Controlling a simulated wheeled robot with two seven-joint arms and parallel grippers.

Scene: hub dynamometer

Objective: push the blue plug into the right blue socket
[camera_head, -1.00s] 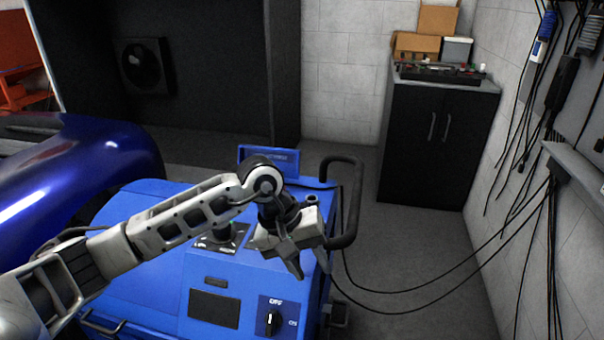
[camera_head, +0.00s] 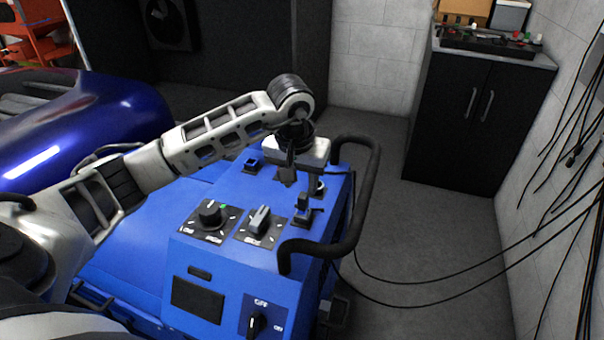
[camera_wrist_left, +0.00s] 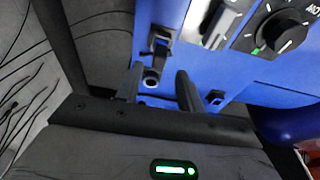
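My left gripper (camera_head: 300,184) points down over the right edge of the blue machine top. Its two fingers stand apart and empty in the left wrist view (camera_wrist_left: 159,76). A dark plug-like block (camera_head: 303,203) with a blue part stands at a socket plate (camera_head: 299,221) just in front of the fingers; it also shows beyond the fingertips in the left wrist view (camera_wrist_left: 160,43). I cannot tell how deep it sits. Another small blue socket (camera_head: 252,164) lies to the left and shows no plug. My right gripper is not in view.
A short grey cylinder (camera_wrist_left: 151,78) stands close to the fingers. A black handle rail (camera_head: 368,190) curves round the machine's right side. Two knobs (camera_head: 210,213) (camera_head: 260,219) are on the panel. Cables (camera_head: 440,280) hang at the right; a black cabinet (camera_head: 465,125) stands behind.

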